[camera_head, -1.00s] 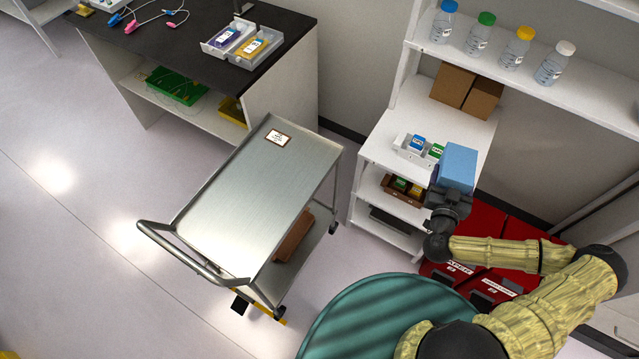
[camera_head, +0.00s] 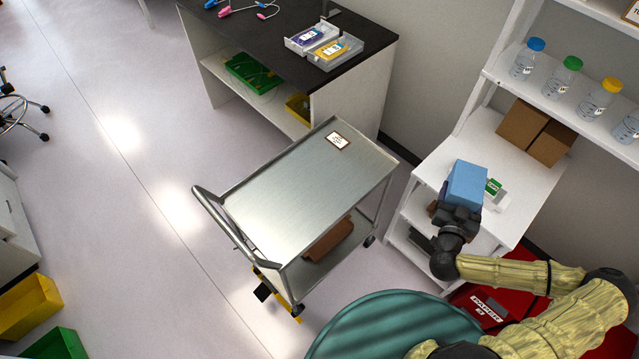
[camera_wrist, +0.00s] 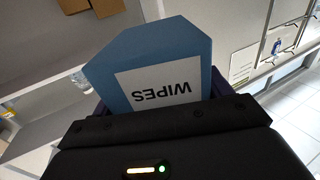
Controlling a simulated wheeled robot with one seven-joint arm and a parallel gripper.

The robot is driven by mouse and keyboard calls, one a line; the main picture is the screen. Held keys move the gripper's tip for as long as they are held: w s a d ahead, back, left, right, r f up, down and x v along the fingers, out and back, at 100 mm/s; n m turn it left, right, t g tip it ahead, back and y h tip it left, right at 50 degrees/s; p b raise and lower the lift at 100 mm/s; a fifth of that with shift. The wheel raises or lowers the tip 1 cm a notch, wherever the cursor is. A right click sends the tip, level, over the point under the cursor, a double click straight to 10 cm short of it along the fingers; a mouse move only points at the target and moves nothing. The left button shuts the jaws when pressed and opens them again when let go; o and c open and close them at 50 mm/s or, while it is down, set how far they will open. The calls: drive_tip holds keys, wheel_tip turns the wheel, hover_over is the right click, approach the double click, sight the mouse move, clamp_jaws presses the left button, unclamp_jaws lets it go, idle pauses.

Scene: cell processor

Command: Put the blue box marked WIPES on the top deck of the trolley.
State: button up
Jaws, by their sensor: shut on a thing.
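The blue box (camera_head: 467,184) is held up by my gripper (camera_head: 461,212) in front of the white shelf unit, to the right of the trolley. In the wrist view the blue box (camera_wrist: 158,65) shows a white label reading WIPES, upside down, with my gripper (camera_wrist: 165,112) shut around its lower part. The box is apart from the trolley.
A brown item (camera_head: 328,240) lies on the trolley's lower deck. A dark-topped bench (camera_head: 270,40) stands behind the trolley. The white shelf unit (camera_head: 520,185) holds cardboard boxes (camera_head: 536,133) and capped bottles. Yellow (camera_head: 28,305) and green bins are at lower left.

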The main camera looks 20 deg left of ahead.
drive_tip(key=shift+w+a+f+b, duration=0.2)
drive_tip(key=shift+a+b, duration=0.05)
drive_tip(key=shift+b, duration=0.25)
drive_tip(key=w+a+f+n+g+y+b, duration=0.1)
drive_tip(key=w+a+n+g+y+b, duration=0.15)
drive_tip(key=a+n+y+b, duration=0.35)
drive_tip(key=w+a+f+n+g+y+b, duration=0.1)
drive_tip(key=w+a+f+y+b, duration=0.15)
drive_tip(key=a+y+b, duration=0.45)
drive_tip(key=s+a+n+g+y+b, duration=0.1)
drive_tip(key=s+a+n+g+b, duration=0.1)
drive_tip(key=a+b, duration=0.7)
drive_tip(key=s+a+n+g+y+b, duration=0.2)
drive_tip(key=a+n+g+b, duration=0.2)
drive_tip(key=a+b, duration=0.6)
drive_tip(key=shift+s+a+f+g+y, duration=0.2)
drive_tip(key=shift+a+g+y, duration=0.1)
drive_tip(key=shift+a+g, duration=0.35)
drive_tip(key=shift+d, duration=0.1)
drive_tip(key=shift+f+b, duration=0.65)
drive_tip(key=shift+f, duration=2.45)
